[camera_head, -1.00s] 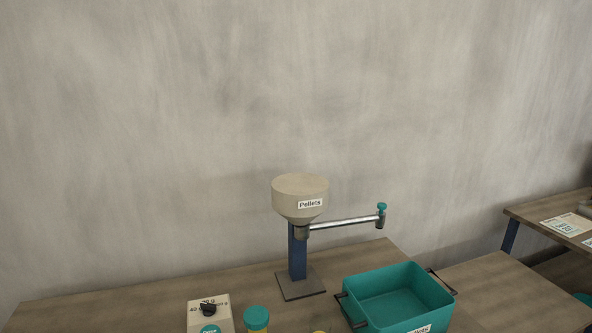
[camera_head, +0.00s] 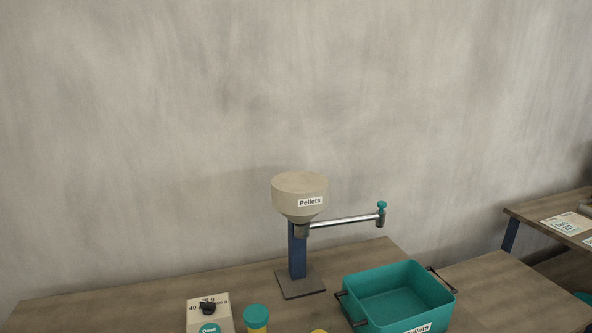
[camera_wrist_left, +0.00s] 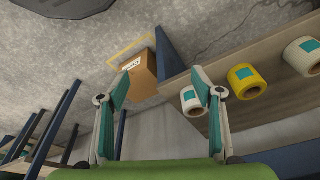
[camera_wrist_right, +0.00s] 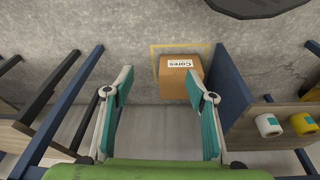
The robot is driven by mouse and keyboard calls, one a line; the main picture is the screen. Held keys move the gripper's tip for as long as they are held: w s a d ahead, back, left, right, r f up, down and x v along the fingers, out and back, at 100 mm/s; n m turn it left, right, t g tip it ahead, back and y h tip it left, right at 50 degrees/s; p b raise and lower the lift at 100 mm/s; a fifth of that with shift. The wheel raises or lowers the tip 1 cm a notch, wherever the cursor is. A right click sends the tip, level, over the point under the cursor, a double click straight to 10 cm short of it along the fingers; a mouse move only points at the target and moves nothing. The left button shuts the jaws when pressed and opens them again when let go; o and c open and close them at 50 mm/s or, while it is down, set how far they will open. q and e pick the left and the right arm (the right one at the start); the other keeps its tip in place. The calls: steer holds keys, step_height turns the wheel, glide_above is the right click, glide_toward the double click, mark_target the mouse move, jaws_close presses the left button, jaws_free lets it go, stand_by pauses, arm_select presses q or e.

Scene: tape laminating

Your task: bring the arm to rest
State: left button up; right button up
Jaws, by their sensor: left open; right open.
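My left gripper (camera_wrist_left: 160,90) shows in the left wrist view with its two fingers spread wide and nothing between the tips. My right gripper (camera_wrist_right: 160,88) shows in the right wrist view, also spread wide and empty. Neither arm shows in the head view. Both wrist views look down past the fingers toward a grey floor.
The head view shows a pellet hopper (camera_head: 300,194) on a stand, a teal bin (camera_head: 398,297) and a dosing box (camera_head: 209,315) on the wooden table (camera_head: 130,311). A cardboard cores box (camera_wrist_right: 180,78) sits on the floor. Rolls (camera_wrist_left: 247,82) lie on a shelf.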

arm_select(q)
steer(key=s+a+f+g+b, duration=0.1)
steer(key=s+f, duration=0.5)
steer(key=f, duration=0.6)
steer(key=s+a+f, duration=0.1)
steer(key=s+f, duration=0.4)
steer(key=f, duration=0.6)
arm_select(e)
steer(key=s+d+f+g, duration=0.1)
steer(key=s+f, duration=0.5)
steer(key=f, duration=0.6)
steer(key=s+d+f, duration=0.1)
steer(key=s+f, duration=0.4)
steer(key=f, duration=0.6)
arm_select(q)
steer(key=s+a+f, duration=0.1)
steer(key=s+f, duration=0.4)
steer(key=s, duration=0.4)
steer(key=shift+a+f+g, duration=0.2)
steer(key=shift+f+g, duration=0.2)
arm_select(e)
steer(key=s+d+f, duration=0.1)
steer(key=s+f, duration=0.4)
steer(key=s, duration=0.4)
steer(key=shift+d+f+g, duration=0.2)
steer(key=shift+f+g, duration=0.2)
steer(key=shift+s, duration=0.1)
